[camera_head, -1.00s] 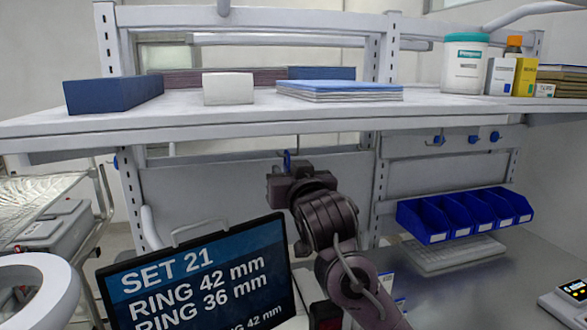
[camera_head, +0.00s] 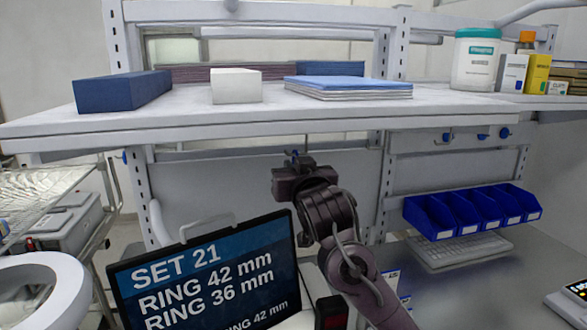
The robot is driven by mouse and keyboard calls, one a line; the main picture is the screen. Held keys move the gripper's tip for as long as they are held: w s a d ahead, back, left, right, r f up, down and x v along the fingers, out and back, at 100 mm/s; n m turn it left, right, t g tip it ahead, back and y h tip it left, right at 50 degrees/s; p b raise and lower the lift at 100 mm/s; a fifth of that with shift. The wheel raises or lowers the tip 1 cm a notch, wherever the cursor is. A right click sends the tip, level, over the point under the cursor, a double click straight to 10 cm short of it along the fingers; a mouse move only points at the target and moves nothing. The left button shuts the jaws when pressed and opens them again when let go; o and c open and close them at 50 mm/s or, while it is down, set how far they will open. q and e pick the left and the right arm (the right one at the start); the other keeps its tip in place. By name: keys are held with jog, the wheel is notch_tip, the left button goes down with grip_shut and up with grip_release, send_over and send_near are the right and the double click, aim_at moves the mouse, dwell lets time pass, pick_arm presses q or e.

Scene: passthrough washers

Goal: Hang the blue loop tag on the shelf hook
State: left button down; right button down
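My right gripper (camera_head: 294,166) is raised in front of the grey back panel, just below the shelf's front edge (camera_head: 250,137). A small blue piece (camera_head: 293,155), which may be the blue loop tag, shows right at the gripper's far end. The fingertips are mostly hidden behind the gripper body, so I cannot tell whether they close on it. A thin vertical piece, possibly a hook, shows just beside it. More hooks (camera_head: 445,138) with blue parts hang under the shelf to the right. My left gripper is not in view.
A blue box (camera_head: 122,91), a white box (camera_head: 236,88) and a flat blue-topped stack (camera_head: 348,86) lie on the shelf. A white tub (camera_head: 475,60) stands right. Blue bins (camera_head: 470,212) hang below. A screen (camera_head: 200,275) stands front left of my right arm.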

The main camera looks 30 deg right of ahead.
jog(key=c, duration=0.9)
grip_release()
jog(key=shift+s, duration=0.1)
jog(key=b+v, duration=0.5)
jog(key=v, duration=0.4)
jog(key=shift+f, duration=0.45)
dwell(0.7)
jog(key=shift+f, duration=0.1)
dwell(0.5)
